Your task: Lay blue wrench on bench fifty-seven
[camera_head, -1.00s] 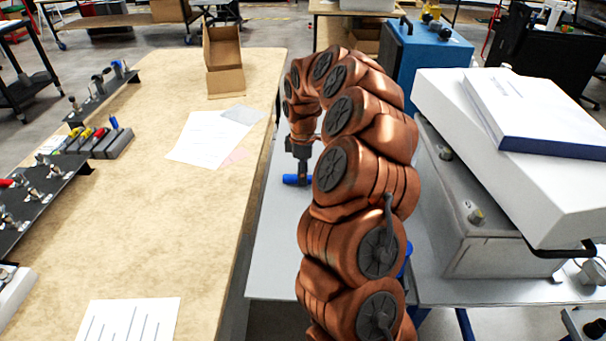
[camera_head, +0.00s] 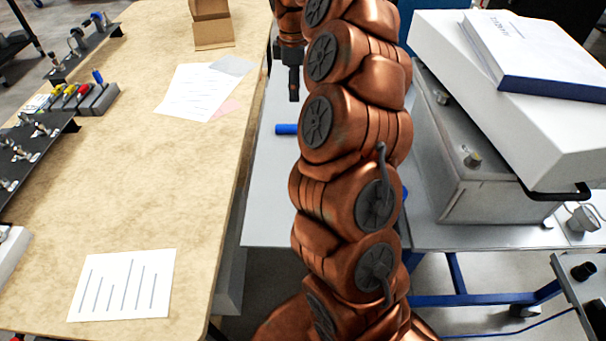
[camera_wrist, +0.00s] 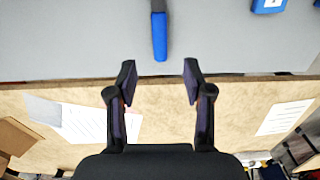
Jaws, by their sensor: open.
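The blue wrench (camera_head: 286,129) lies on the grey bench (camera_head: 268,205), near the edge facing the wooden table. My arm hides its right part in the head view. In the wrist view its blue handle (camera_wrist: 160,36) points towards my gripper, and its grey part runs out of the top of the picture. My gripper (camera_wrist: 159,82) is open and empty, with the handle's end beyond the fingertips and apart from them. In the head view my gripper (camera_head: 293,92) hangs above the bench. I see no readable bench number.
The wooden table (camera_head: 130,215) on the left holds papers (camera_head: 122,286), a cardboard box (camera_head: 212,30) and racks of tools. A grey case (camera_head: 470,170) with a white unit (camera_head: 500,110) fills the bench's right side. Another blue thing (camera_wrist: 268,5) shows in the wrist view.

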